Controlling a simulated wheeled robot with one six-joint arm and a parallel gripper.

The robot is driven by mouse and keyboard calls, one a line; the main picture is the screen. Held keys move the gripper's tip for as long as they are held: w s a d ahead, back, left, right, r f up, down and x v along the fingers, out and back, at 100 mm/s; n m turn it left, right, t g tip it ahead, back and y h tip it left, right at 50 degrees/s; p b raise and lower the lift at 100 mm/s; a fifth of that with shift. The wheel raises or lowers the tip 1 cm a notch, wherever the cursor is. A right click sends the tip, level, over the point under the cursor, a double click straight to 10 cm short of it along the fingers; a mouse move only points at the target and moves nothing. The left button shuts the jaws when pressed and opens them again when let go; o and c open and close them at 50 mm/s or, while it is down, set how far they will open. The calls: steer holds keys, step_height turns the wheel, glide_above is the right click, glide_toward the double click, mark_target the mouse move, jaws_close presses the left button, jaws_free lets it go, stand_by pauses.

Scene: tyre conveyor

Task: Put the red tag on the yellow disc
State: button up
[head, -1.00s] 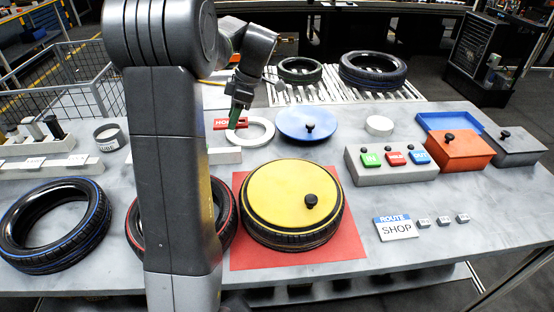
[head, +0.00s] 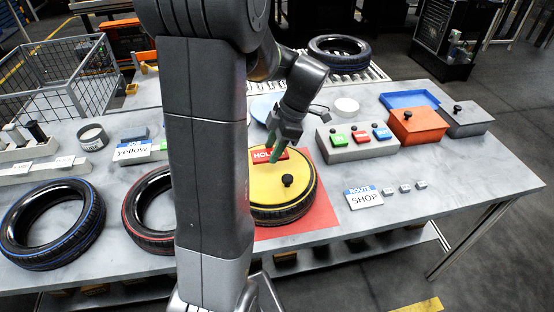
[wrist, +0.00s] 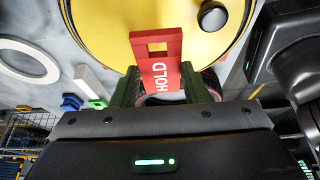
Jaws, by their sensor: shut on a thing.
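The red tag (head: 265,155), marked HOLD, is held in my gripper (head: 287,143). In the wrist view the tag (wrist: 158,62) stands out between the two green fingers, and its far end with the square hole overlaps the yellow disc (wrist: 105,20). In the head view the yellow disc (head: 268,187) lies on top of a tyre and has a black knob (head: 287,180). The tag is over the disc's back part, behind and left of the knob. I cannot tell whether it touches the disc.
The tyre under the disc sits on a red mat (head: 322,208). A button box (head: 350,148) and an orange lidded box (head: 416,130) are to the right. A ROUTE SHOP card (head: 364,198) lies in front. A red-striped tyre (head: 150,215) is to the left, partly behind my arm.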

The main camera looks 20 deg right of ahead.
mark_target(274, 170)
steer(key=shift+f+p, duration=0.4)
steer(key=shift+f, duration=2.3)
steer(key=shift+f, duration=0.1)
steer(key=shift+f, duration=0.15)
steer(key=o, duration=1)
steer(key=shift+c, duration=0.2)
steer(key=b+v, duration=0.1)
steer(key=v, duration=1.1)
steer(key=shift+r, duration=0.2)
steer(key=shift+s, duration=0.1)
